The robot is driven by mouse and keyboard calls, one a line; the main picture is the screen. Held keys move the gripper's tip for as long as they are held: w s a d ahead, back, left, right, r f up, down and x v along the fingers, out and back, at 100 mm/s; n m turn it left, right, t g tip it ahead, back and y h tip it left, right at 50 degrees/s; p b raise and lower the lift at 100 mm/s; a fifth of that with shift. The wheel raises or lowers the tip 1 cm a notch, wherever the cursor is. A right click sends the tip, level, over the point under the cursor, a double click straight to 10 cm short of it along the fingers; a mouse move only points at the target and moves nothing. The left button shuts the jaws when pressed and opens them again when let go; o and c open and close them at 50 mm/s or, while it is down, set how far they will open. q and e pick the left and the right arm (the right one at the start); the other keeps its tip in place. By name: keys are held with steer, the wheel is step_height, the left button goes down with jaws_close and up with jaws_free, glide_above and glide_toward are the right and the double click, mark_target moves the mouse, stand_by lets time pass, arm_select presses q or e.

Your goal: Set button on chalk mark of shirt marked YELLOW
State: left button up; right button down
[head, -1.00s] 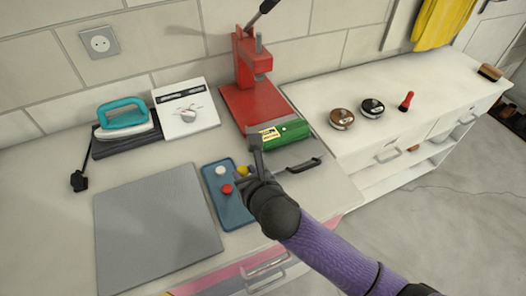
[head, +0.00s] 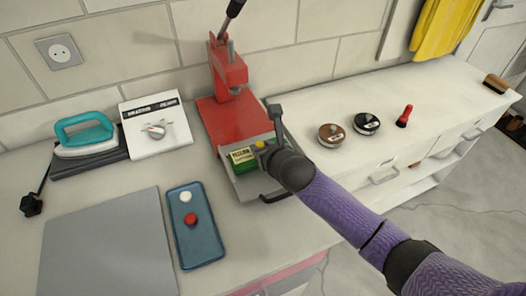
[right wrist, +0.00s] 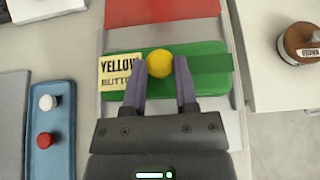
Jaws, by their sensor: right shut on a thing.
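My right gripper (right wrist: 160,85) is shut on a yellow button (right wrist: 159,63), which shows as a yellow ball between the fingertips. In the right wrist view the button is over a green shirt (right wrist: 208,50) with a label (right wrist: 117,72) reading YELLOW BUTTON. I cannot tell whether the button touches the shirt. The shirt lies on the tray of the red press (head: 228,120); the label also shows in the head view (head: 242,157). A chalk mark is not visible. My left gripper is not in view.
A blue tray (head: 200,245) holds a white button (head: 186,197) and a red button (head: 191,219). A grey mat (head: 100,245), a teal iron (head: 83,135) and a white heating box (head: 157,125) are to the left. Two round tins (head: 332,134) and a red-handled stamp (head: 404,116) stand right.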

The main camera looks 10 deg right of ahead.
steer(key=shift+f, duration=0.1)
steer(key=shift+c, duration=1.9)
jaws_free()
steer(key=shift+f, duration=0.1)
steer(key=shift+s+r+p, duration=0.1)
steer(key=shift+r+p, duration=0.2)
steer(key=p+v, duration=0.4)
steer(key=v, duration=0.7)
steer(key=shift+s, duration=0.3)
